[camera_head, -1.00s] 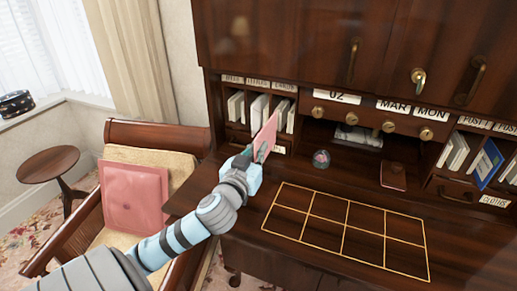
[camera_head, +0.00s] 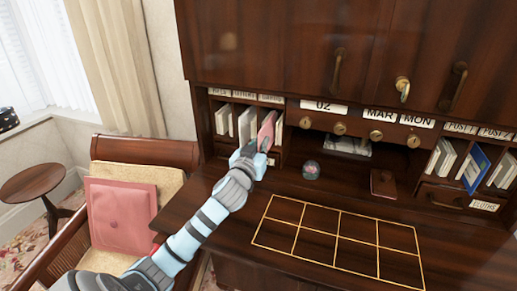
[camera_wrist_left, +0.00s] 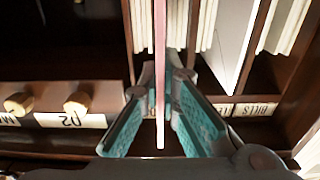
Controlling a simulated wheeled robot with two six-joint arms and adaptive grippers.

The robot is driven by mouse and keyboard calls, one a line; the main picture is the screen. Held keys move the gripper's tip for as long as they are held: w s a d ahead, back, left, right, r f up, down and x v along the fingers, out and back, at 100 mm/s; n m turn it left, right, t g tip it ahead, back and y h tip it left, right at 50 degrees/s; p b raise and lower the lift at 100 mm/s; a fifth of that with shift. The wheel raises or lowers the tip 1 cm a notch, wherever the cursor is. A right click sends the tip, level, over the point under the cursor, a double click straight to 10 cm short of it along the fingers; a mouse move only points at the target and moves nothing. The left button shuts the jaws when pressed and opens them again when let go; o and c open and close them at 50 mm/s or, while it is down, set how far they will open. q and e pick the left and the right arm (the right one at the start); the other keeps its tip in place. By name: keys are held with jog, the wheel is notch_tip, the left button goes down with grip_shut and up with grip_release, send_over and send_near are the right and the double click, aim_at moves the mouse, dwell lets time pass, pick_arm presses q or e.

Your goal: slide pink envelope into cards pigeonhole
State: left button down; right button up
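My left gripper (camera_head: 263,147) is shut on the pink envelope (camera_head: 267,127), held upright and edge-on at the left bank of pigeonholes. The envelope is at the mouth of the right-hand slot there, under a small label (camera_head: 271,99) too blurred to read surely; its far part seems to be inside, how deep I cannot tell. In the left wrist view the envelope (camera_wrist_left: 160,35) runs between the two teal-padded fingers (camera_wrist_left: 163,75), beside white envelopes (camera_wrist_left: 196,25). My right gripper is not in view.
White envelopes (camera_head: 243,125) stand in the neighbouring slots. A glass dome (camera_head: 311,170) and a dark red booklet (camera_head: 383,183) sit on the desk. The gold-lined grid (camera_head: 335,240) is bare. A blue envelope (camera_head: 475,170) stands in the right bank. A chair with a pink cushion (camera_head: 121,215) is at left.

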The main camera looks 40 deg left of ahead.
aim_at(259, 149)
pick_arm(q)
jog(key=shift+b+x, duration=0.6)
jog(key=shift+x, duration=2.8)
jog(key=shift+f, duration=0.15)
jog(key=c, duration=1.7)
grip_release()
jog(key=shift+s+d, duration=0.1)
jog(key=v, duration=1.2)
